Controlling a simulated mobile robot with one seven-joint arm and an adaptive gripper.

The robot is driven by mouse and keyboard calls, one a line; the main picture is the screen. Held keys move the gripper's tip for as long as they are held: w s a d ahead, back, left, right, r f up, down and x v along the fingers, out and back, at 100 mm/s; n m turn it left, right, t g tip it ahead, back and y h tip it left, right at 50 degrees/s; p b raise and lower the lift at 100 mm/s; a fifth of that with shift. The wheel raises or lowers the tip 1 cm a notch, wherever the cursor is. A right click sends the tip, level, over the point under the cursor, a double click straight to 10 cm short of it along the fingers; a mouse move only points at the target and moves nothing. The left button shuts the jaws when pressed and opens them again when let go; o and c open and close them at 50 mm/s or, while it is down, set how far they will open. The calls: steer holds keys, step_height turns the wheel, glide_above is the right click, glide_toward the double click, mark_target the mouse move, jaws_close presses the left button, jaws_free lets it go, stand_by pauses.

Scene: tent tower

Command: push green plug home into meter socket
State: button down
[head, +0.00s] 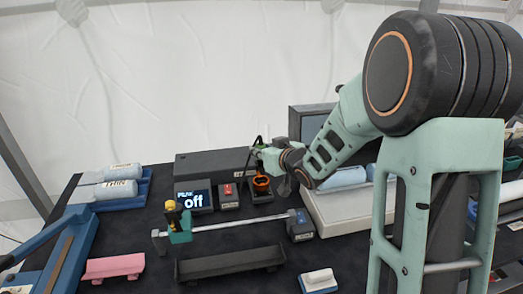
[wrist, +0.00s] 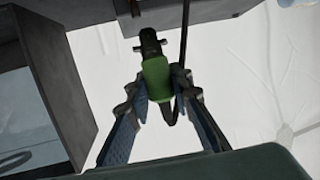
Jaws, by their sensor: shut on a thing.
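My gripper (wrist: 155,92) is shut on the green plug (wrist: 155,73), with one finger on each side of its body. The plug's black tip (wrist: 149,42) points away from the fingers and is bare in the wrist view. In the head view my gripper (head: 261,154) is small, above the dark bench near an orange ring-shaped part; the plug is barely visible there. The meter (head: 194,197) shows "PEAK" and "off" on its screen. I cannot make out its socket in either view.
A dark cable (wrist: 184,50) runs beside the plug. A dark box edge (wrist: 200,8) is close at the top of the wrist view. A small box with a red part (head: 228,194) stands right of the meter. A metal rail (head: 235,223) lies in front.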

mark_target(262, 166)
steer(key=shift+f, duration=0.1)
step_height(262, 166, down, 6)
steer(key=b, duration=0.5)
steer(key=shift+r, duration=0.2)
steer(key=shift+f+b, duration=0.95)
steer(key=shift+b, duration=0.3)
stand_by(1.9)
steer(key=shift+r+p, duration=0.55)
steer(key=shift+r, duration=0.15)
steer(key=shift+d+f+b, duration=0.1)
steer(key=shift+f+b, duration=0.15)
steer(key=shift+b, duration=0.15)
stand_by(1.3)
steer(key=shift+f, duration=0.3)
steer(key=shift+f+b, duration=0.35)
steer(key=shift+b, duration=0.2)
steer(key=c, duration=1.7)
jaws_free()
steer(key=shift+r, duration=0.1)
steer(key=shift+o, duration=0.2)
